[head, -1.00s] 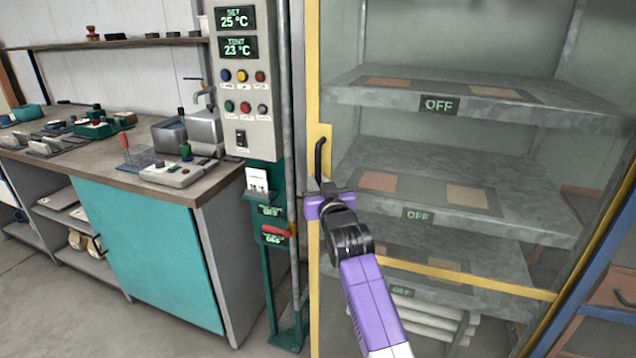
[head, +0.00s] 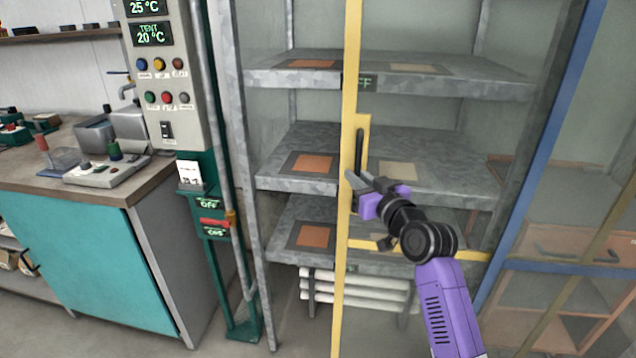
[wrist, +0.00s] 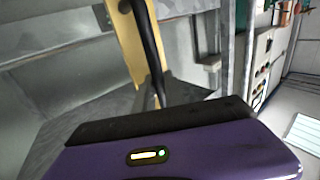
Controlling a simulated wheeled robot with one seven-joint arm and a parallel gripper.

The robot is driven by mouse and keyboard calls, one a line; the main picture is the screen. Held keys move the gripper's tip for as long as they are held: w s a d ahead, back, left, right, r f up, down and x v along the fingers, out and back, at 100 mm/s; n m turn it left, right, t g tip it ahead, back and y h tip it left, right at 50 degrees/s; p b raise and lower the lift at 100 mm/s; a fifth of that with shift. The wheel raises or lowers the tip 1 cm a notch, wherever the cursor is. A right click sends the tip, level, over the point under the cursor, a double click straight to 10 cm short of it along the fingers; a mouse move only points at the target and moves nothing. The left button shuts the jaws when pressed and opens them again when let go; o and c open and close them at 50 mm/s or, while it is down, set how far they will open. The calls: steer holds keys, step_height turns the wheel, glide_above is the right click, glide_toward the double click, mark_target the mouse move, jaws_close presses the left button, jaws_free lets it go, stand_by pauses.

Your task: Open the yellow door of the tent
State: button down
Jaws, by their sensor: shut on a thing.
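The yellow-framed tent door (head: 349,75) stands partly open, its handle edge away from the grey tent post (head: 250,200). Its black bar handle (head: 359,150) is upright on a yellow plate. My purple gripper (head: 366,186) is shut on the lower part of this handle. In the wrist view the handle (wrist: 150,45) runs down behind the dark finger of my gripper (wrist: 160,115). The exact grip on the bar is hidden there.
Tent shelves (head: 290,165) with orange and pale panels show through the gap and the clear door. A control box (head: 165,80) on a green stand and a teal-fronted bench (head: 85,250) are at left. A blue-framed unit (head: 550,150) is at right. Some floor shows at lower left.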

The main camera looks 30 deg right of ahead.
steer(key=b, duration=0.9)
glide_toward(470, 178)
steer(key=w, duration=0.5)
steer(key=shift+f, duration=0.1)
steer(key=c, duration=1.7)
jaws_free()
steer(key=s, duration=0.7)
steer(key=shift+s, duration=0.4)
steer(key=shift+a, duration=0.15)
